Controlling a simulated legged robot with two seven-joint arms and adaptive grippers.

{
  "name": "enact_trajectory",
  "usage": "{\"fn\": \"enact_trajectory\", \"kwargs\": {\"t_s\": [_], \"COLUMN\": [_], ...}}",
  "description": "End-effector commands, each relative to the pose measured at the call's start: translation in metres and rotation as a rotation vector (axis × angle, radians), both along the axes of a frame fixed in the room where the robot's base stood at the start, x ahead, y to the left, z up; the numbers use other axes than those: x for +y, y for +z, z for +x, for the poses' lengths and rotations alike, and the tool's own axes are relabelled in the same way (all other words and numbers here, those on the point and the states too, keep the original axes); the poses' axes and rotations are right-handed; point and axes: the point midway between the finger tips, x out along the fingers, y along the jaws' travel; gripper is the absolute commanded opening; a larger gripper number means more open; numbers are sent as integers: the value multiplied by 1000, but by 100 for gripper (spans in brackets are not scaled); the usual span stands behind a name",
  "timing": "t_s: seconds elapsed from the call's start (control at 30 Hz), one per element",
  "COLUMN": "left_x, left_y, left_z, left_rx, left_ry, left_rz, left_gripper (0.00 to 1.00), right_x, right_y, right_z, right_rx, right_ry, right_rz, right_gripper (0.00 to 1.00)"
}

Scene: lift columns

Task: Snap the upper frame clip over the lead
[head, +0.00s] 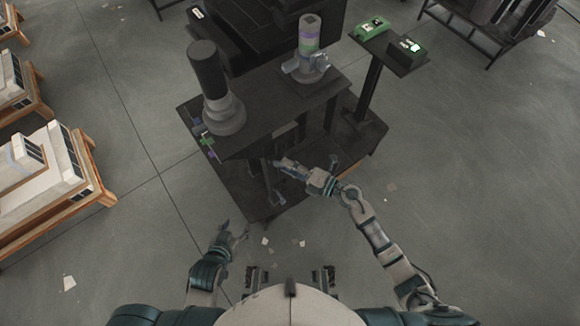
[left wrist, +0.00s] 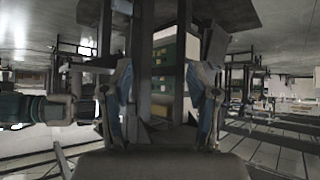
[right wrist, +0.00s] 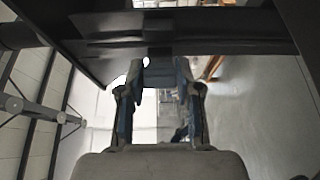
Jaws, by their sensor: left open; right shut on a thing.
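My right gripper (head: 281,163) reaches to the front of a dark bench frame (head: 270,185), under its top. In the right wrist view the right gripper (right wrist: 158,75) is shut on a dark grey piece (right wrist: 158,68) below a dark crossbar (right wrist: 150,30). I cannot tell whether this piece is the clip or the lead. My left gripper (head: 236,232) is open and apart from the bench, at its front left. In the left wrist view the left gripper (left wrist: 162,85) has its fingers spread, with dark posts beyond. I cannot make out the upper clip or lead for certain.
The bench top (head: 265,95) carries a black-topped column (head: 210,75) and a grey column with a purple band (head: 308,45). A small stand (head: 402,55) holds green and black boxes. Pallets (head: 50,185) stand at the left. Open floor lies at the right.

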Motion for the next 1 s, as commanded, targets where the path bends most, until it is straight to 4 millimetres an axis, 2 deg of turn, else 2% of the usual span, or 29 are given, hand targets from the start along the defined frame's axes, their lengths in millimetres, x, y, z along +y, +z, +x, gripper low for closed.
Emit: {"fn": "enact_trajectory", "kwargs": {"t_s": [0.03, 0.3, 0.47, 0.63, 0.8, 1.0], "left_x": [2, 6, 1, -11, -23, -31], "left_y": [-1, -1, 1, 20, 52, 90], "left_z": [0, 0, 5, 30, 52, 62], "left_rx": [0, 0, -36, -237, -480, -745], "left_ry": [0, 2, -6, -14, -20, -22], "left_rz": [4, 16, 0, -53, -120, -195], "left_gripper": [60, 60, 60, 60, 60, 60], "right_x": [6, 2, 0, -4, -5, -6], "right_y": [-2, -3, -5, -10, -11, -11], "right_z": [-5, -7, -5, 4, 10, 17], "right_rx": [4, 5, 7, 8, 9, 9], "right_ry": [17, 20, 48, 177, 309, 428], "right_rz": [2, 8, 6, 1, 2, 3], "right_gripper": [0, 0, 0, 0, 0, 0]}}
